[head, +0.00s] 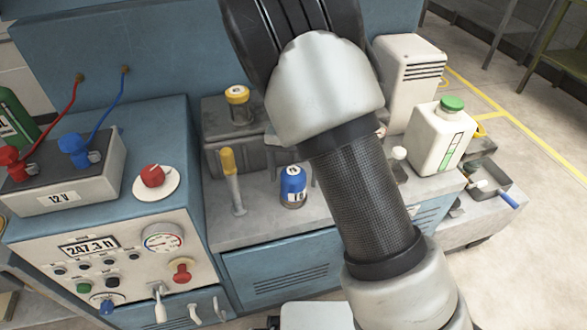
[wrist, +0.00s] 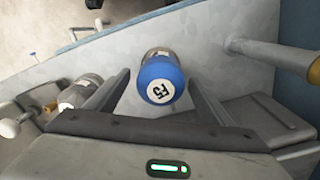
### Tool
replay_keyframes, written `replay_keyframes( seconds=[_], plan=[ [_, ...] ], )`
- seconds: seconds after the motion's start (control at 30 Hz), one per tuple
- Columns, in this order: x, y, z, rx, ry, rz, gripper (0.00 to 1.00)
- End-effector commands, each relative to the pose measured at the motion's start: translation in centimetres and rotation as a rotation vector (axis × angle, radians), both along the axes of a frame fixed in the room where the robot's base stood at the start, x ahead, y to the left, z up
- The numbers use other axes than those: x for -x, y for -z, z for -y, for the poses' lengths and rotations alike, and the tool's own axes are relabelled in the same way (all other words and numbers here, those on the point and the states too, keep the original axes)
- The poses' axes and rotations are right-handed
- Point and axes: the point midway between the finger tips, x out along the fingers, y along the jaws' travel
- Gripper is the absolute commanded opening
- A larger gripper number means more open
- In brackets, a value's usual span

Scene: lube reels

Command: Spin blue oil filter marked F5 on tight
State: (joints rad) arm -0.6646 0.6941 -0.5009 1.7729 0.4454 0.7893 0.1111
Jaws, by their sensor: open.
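My gripper (wrist: 158,78) is open, one finger to each side of the filter, with visible gaps on both sides. It is not closed on the filter. How deep the fingers reach along it I cannot tell. In the head view my arm hides most of the gripper.
A grey post with a yellow top (head: 228,163) stands left of the filter. A yellow-lidded jar (head: 238,105) is behind. A white jug with a green cap (head: 437,140) stands right. A 12 V battery (head: 62,180) and control panel (head: 105,262) are at left.

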Motion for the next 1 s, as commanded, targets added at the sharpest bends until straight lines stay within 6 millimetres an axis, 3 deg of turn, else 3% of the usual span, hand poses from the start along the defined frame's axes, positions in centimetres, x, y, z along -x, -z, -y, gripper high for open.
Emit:
replay_keyframes(
  seconds=[0.23, 0.5, 0.57, 0.73, 1.0],
  plan=[
    [0.0, 0.04, 0.0, 0.0, 0.0, 0.0, 0.75],
    [-0.01, 0.02, 0.0, 0.0, 0.0, 0.0, 0.3],
    [-0.01, 0.01, 0.01, 0.0, 0.0, 0.0, 0.22],
    [0.02, -0.38, 0.06, 0.001, 0.08, 0.0, 0.22],
    [0.09, -0.27, 0.2, 0.003, 0.391, -0.002, 0.22]
  ],
)
